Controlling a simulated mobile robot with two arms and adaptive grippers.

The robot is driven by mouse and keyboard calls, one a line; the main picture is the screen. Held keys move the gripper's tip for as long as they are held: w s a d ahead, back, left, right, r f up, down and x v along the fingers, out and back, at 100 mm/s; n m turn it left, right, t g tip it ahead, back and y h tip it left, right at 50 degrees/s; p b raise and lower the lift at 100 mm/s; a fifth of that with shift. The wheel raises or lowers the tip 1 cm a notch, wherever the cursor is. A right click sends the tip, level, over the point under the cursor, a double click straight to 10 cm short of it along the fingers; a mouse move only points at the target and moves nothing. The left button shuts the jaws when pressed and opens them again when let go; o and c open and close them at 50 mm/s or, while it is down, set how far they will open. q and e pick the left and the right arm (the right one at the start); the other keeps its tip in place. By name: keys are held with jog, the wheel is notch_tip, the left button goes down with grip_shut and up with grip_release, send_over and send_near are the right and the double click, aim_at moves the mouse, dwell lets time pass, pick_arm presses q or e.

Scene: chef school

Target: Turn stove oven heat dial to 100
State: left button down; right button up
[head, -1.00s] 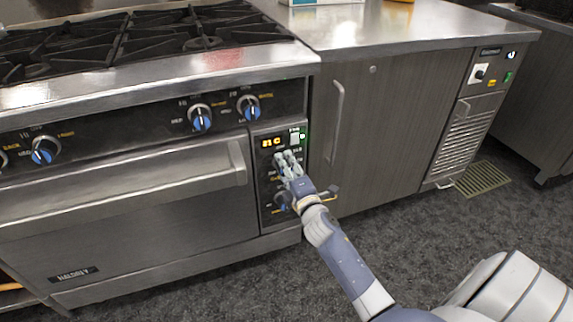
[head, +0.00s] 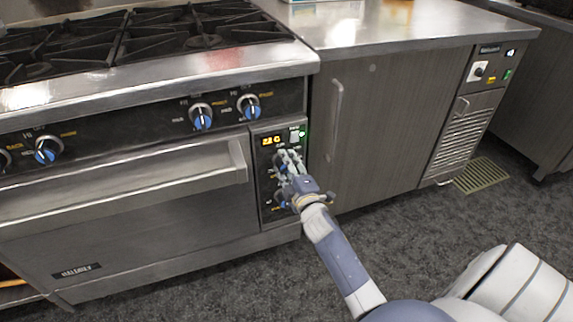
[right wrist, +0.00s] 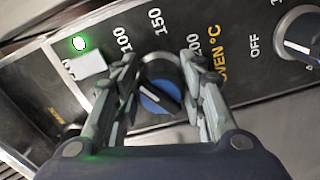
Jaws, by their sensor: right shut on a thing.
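The oven heat dial (right wrist: 157,98) is a round black knob with a blue face and a white pointer line. In the right wrist view it sits between the two fingers of my right gripper (right wrist: 158,64), which is shut on it. Labels 100, 150, 200 and "OVEN °C" surround the dial; the exact pointer setting is hard to read. In the head view my right gripper (head: 290,160) is at the oven control panel (head: 265,216) and hides most of the dial. The orange display (head: 271,141) appears to read 22 C. My left gripper is out of view.
A white switch (right wrist: 88,64) and lit green light (right wrist: 80,43) are beside the gripper. Another dial (right wrist: 303,35) marked OFF is close on the right. The oven door handle (head: 237,160) is left of the panel; a cabinet (head: 385,125) stands right.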

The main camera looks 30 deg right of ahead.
jog(key=shift+f, duration=0.1)
jog(key=o, duration=1.1)
jog(key=shift+c, duration=0.2)
jog(key=v, duration=1.2)
